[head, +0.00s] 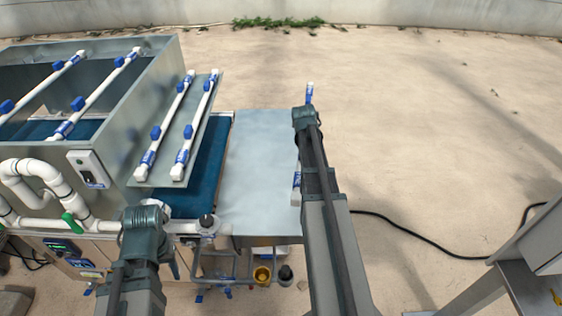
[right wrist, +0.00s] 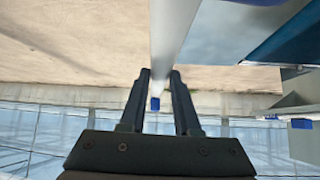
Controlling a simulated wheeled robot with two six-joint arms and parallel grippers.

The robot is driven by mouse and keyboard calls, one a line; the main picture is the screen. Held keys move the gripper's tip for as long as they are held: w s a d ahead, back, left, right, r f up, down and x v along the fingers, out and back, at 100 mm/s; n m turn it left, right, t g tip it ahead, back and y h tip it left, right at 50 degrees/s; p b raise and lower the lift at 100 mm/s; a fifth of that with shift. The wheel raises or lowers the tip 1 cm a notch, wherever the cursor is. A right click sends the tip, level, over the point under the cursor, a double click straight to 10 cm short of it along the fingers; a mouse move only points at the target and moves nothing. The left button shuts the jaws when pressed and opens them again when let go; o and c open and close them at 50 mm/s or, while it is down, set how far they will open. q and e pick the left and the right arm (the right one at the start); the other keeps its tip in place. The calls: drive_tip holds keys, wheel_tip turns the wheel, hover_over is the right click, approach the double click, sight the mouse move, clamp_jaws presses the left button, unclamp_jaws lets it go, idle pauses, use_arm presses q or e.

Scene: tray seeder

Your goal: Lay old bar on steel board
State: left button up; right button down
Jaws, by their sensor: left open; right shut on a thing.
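A white bar with blue fittings (head: 310,92), which I take as the old bar, is in my right gripper (head: 305,112). The right wrist view shows the bar (right wrist: 172,30) running between the fingers of this gripper (right wrist: 161,82), which are shut on it. The arm hides most of the bar in the head view; its far end and a lower piece show. The bar lies along the right edge of the steel board (head: 258,165), a flat bare grey plate; I cannot tell whether they touch. My left gripper (head: 148,212) is open, low at the left near the white pipe.
Left of the board is a blue belt (head: 208,170). A tilted metal panel (head: 188,135) with two similar white bars stands over it, beside a metal housing (head: 150,100). A yellow cup (head: 262,274) sits below the board. Bare floor lies to the right, with a black cable (head: 425,238).

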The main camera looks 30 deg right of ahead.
drive_tip(key=shift+n+t+y, duration=0.3)
drive_tip(key=shift+n+y, duration=0.1)
drive_tip(key=shift+n, duration=0.3)
drive_tip(key=w+a+f+b, duration=0.4)
drive_tip(key=a+f, duration=0.1)
drive_tip(key=a, duration=0.1)
drive_tip(key=w+a+f+b, duration=0.3)
drive_tip(key=a+f+b, duration=0.2)
drive_tip(key=a, duration=0.2)
drive_tip(key=w+a+f+b, duration=0.4)
drive_tip(key=a+f+b, duration=0.1)
drive_tip(key=a, duration=0.2)
drive_tip(key=shift+w+f, duration=0.35)
drive_tip(key=shift+f, duration=0.05)
drive_tip(key=shift+w+a+f, duration=0.1)
drive_tip(key=shift+w+a, duration=0.05)
drive_tip(key=shift+a, duration=0.25)
drive_tip(key=d, duration=0.5)
drive_tip(key=d+f+b, duration=0.1)
drive_tip(key=d, duration=0.4)
drive_tip(key=w+d+b, duration=0.1)
drive_tip(key=d, duration=0.4)
drive_tip(key=shift+w+d+f, duration=0.1)
drive_tip(key=shift+d+f, duration=0.1)
drive_tip(key=shift+d, duration=0.05)
drive_tip(key=f+b, duration=0.3)
drive_tip(key=shift+d+f, duration=0.25)
